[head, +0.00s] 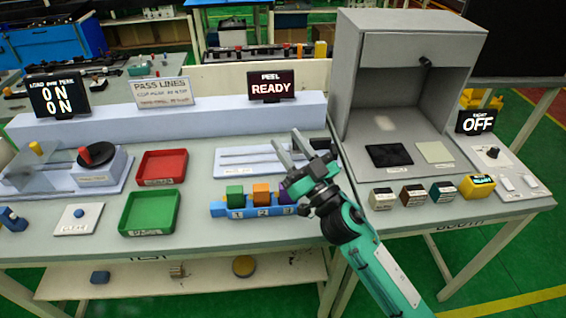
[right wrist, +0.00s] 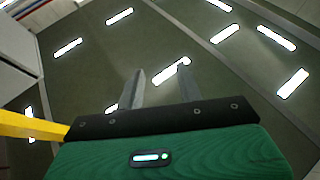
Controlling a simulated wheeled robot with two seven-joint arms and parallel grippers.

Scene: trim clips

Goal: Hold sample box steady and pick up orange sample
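The blue sample box (head: 250,212) sits on the table near its front edge, with numbered slots on its front. It holds a green sample (head: 234,194), an orange sample (head: 261,192) and a purple sample (head: 284,192) in a row. The purple one is partly hidden by my right gripper (head: 286,144). That gripper is raised, its two fingers apart and empty, pointing up and away beyond the box. The fingers also show apart in the right wrist view (right wrist: 160,80), with only ceiling lights behind them. My left gripper is not in view, and nothing holds the box.
Left of the box are a green tray (head: 151,211) and a red tray (head: 162,166). A flat white fixture (head: 235,156) lies behind it. A grey booth (head: 398,80) stands at the right, with several small blocks in front. Signs stand along the back.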

